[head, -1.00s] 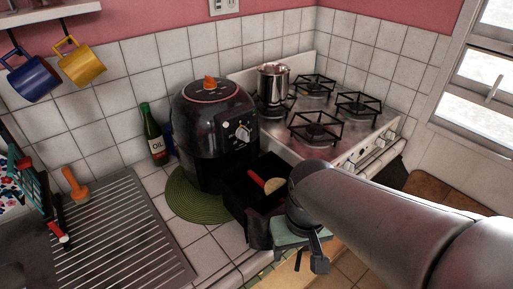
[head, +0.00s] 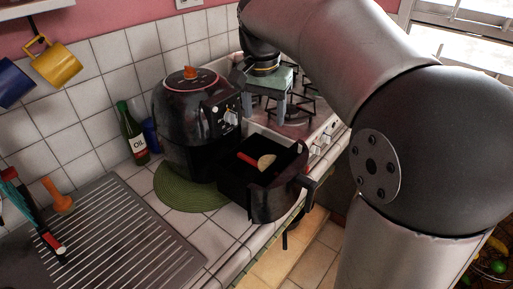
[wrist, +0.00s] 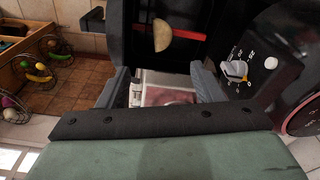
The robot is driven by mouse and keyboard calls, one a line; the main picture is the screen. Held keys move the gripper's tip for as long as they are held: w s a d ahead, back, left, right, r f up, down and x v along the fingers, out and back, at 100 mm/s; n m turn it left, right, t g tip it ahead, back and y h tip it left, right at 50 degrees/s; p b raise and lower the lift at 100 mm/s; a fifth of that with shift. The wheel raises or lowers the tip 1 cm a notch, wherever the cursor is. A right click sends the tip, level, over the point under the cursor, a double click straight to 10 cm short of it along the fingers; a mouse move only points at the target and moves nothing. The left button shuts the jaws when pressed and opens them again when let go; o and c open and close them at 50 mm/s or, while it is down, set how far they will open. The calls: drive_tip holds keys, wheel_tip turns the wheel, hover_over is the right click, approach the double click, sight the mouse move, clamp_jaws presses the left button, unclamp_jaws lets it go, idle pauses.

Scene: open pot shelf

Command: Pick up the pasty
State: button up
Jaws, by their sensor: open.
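The pasty (head: 267,162) is a pale tan half-moon lying in the pulled-out black air fryer drawer (head: 262,205), beside a red item (head: 247,159). In the wrist view the pasty (wrist: 161,36) shows at the top, beyond the fingertips, with the red item (wrist: 185,34) to its right. My gripper (head: 262,100) is above the stove side, behind and above the drawer. It also shows in the wrist view (wrist: 160,72), with its fingers apart and nothing between them. The pasty is apart from the fingers.
The black air fryer (head: 195,125) stands on a green round mat (head: 185,195), left of the drawer. The stove (head: 322,138) is at right, partly hidden by my arm. An oil bottle (head: 132,135) stands behind.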

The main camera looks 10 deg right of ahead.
drive_tip(key=p, duration=0.1)
hover_over(265, 159)
drive_tip(key=shift+m, duration=0.3)
drive_tip(key=f, duration=1)
drive_tip(key=shift+s+a+f, duration=0.15)
drive_tip(key=shift+s+a, duration=0.05)
drive_tip(key=shift+s, duration=0.1)
drive_tip(key=shift+w+d+f+p, duration=0.1)
drive_tip(key=shift+f+p, duration=0.35)
drive_tip(key=shift+f, duration=1.05)
drive_tip(key=shift+w+d+f+p, duration=0.1)
drive_tip(key=shift+f+p, duration=0.3)
drive_tip(key=shift+f, duration=1.1)
drive_tip(key=c, duration=1.1)
drive_tip(key=shift+r, duration=0.15)
drive_tip(key=shift+r, duration=0.55)
drive_tip(key=s+r, duration=0.2)
drive_tip(key=s+r+b, duration=0.1)
drive_tip(key=s+r, duration=0.1)
drive_tip(key=r, duration=0.1)
drive_tip(key=s+d+r+b, duration=0.1)
drive_tip(key=s+r, duration=0.1)
drive_tip(key=r, duration=0.1)
drive_tip(key=shift+c, duration=0.2)
drive_tip(key=s+d+r+b, duration=0.1)
drive_tip(key=s+r+b, duration=0.1)
drive_tip(key=s, duration=0.6)
drive_tip(key=shift+d+r, duration=0.4)
drive_tip(key=shift+r, duration=0.45)
drive_tip(key=shift+w, duration=0.2)
